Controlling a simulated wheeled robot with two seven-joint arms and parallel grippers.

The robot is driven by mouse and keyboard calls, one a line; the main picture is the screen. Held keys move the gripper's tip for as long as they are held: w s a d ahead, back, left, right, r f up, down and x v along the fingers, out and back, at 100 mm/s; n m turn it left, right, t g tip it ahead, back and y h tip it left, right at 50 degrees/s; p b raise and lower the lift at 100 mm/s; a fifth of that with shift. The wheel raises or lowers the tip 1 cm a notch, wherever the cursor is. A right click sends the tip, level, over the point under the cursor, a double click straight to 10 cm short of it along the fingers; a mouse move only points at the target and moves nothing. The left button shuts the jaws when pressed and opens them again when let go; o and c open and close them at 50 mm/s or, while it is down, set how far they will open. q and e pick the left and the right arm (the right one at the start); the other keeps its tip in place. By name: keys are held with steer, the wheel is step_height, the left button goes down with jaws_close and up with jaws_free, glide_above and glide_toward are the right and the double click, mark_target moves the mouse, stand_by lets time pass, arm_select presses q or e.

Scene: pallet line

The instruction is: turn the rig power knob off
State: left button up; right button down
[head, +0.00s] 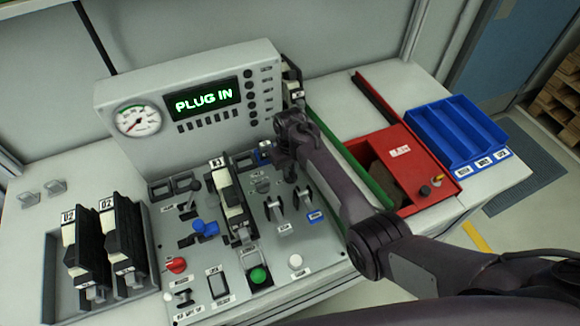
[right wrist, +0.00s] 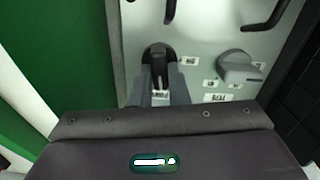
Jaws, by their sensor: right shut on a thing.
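A black knob (right wrist: 159,62) on the grey panel shows between the fingertips of my right gripper (right wrist: 161,86) in the right wrist view. The gripper is shut on this knob; its label is too small to read. In the head view my right gripper (head: 290,170) reaches down onto the upper right of the sloped control panel (head: 205,284), and it mostly hides the knob. A separate grey knob (right wrist: 238,67) sits beside it, apart from the fingers. My left gripper is not in view.
A display (head: 208,97) reads "PLUG IN" beside a round gauge (head: 137,119). Levers, a red knob (head: 176,265) and a green button (head: 258,276) crowd the panel. A red box (head: 432,160) and blue tray (head: 456,135) stand right. Black modules (head: 122,235) stand left.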

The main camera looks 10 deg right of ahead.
steer(key=n+p, duration=0.1)
steer(key=n, duration=0.3)
steer(key=shift+r, duration=0.1)
steer(key=n+p, duration=0.1)
steer(key=n, duration=0.3)
steer(key=shift+a, duration=0.1)
steer(key=n, duration=0.3)
steer(key=shift+s+n, duration=0.15)
steer(key=shift+n, duration=0.15)
steer(key=shift+s+n, duration=0.1)
steer(key=shift+n, duration=2.2)
steer(key=c, duration=1.4)
jaws_free()
